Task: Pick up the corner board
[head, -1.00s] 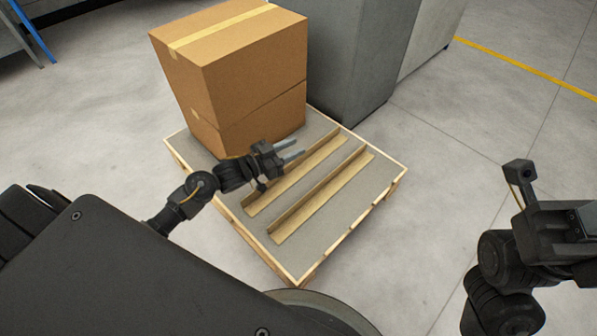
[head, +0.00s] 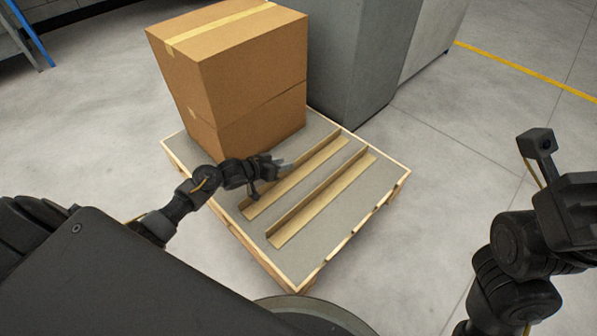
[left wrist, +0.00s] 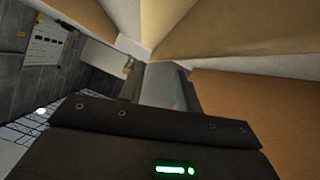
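Two long tan corner boards lie side by side on the pallet's grey top: a left one (head: 296,174) nearer the boxes and a right one (head: 322,199). My left gripper (head: 284,168) is low at the left board, near its middle, with its fingers pointing toward it. In the left wrist view its fingers (left wrist: 166,86) look apart, with tan board surfaces (left wrist: 235,28) just beyond the tips. Whether they touch the board is unclear. My right arm's gripper (head: 575,212) is at the right edge, its fingers outside the picture.
A wood-edged pallet (head: 377,208) carries the boards and stacked cardboard boxes (head: 240,80) at its back left. The boxes stand close to my left gripper. A grey cabinet (head: 358,60) stands behind the pallet. Floor to the right is clear.

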